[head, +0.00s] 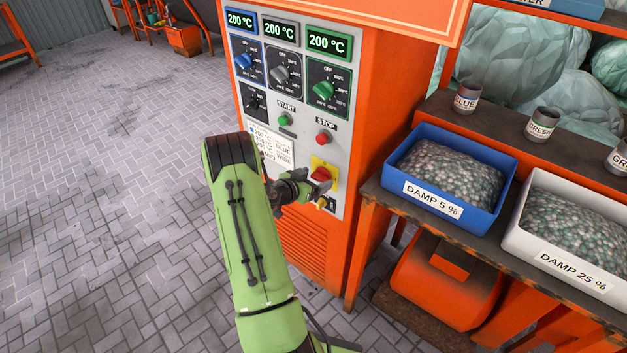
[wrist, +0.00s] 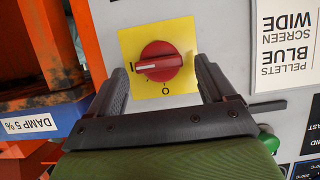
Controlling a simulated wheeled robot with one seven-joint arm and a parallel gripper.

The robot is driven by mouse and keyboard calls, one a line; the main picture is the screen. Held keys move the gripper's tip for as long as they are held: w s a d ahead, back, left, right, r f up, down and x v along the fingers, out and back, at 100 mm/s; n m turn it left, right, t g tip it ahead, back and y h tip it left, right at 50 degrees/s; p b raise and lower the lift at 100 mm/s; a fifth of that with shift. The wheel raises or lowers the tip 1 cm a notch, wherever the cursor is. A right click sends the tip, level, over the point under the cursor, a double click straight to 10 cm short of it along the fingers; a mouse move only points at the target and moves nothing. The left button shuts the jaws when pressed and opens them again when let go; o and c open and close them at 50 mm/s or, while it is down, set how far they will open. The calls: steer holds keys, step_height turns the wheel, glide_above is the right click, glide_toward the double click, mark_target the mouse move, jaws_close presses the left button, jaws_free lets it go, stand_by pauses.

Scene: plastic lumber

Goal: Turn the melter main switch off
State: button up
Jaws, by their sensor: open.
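The melter main switch (head: 321,174) is a red rotary knob on a yellow plate, low on the orange machine's grey panel. In the wrist view the knob (wrist: 160,62) has a white pointer line directed left at the "I" mark; the "O" mark lies below it. My gripper (wrist: 160,80) is open, one finger on each side of the knob, with gaps visible between fingers and knob. In the head view my gripper (head: 308,183) is in front of the switch and partly covers its plate.
Above the switch are the red STOP button (head: 323,138), green START button (head: 284,120) and several dials under displays reading 200 °C. To the right, a blue tray (head: 445,205) marked DAMP 5 % and a white DAMP 25 % tray (head: 570,258) stand on a bench.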

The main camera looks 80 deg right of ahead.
steer(key=shift+d, duration=0.1)
steer(key=c, duration=1.1)
steer(key=shift+o, duration=0.2)
steer(key=shift+w+d+f+n+g+y+b, duration=0.1)
steer(key=shift+w+n+g+y+b, duration=0.1)
steer(key=shift+n+g+b, duration=0.35)
steer(key=shift+w+f+n+g+y+b, duration=0.1)
steer(key=shift+n+g+y+b, duration=0.1)
steer(key=shift+n+g+b, duration=0.3)
steer(key=n, duration=0.1)
steer(key=n+g+b, duration=0.1)
steer(key=n+b, duration=0.1)
steer(key=shift+w+d+f+n+g, duration=0.1)
steer(key=shift+w+n+g, duration=0.15)
steer(key=shift+n+g, duration=0.1)
steer(key=n+g, duration=0.1)
steer(key=n, duration=0.1)
steer(key=n+g+b, duration=0.1)
steer(key=n, duration=0.1)
steer(key=shift+w+d+f, duration=0.1)
steer(key=shift+w+f, duration=0.05)
steer(key=shift+f, duration=0.15)
steer(key=shift+f+n+g+h+b, duration=0.2)
steer(key=shift+n+g+b, duration=0.25)
steer(key=shift+n, duration=0.45)
steer(key=shift+f+n+g+h+b, duration=0.15)
steer(key=shift+n+g+b, duration=0.3)
steer(key=shift+n, duration=0.45)
steer(key=shift+r, duration=0.1)
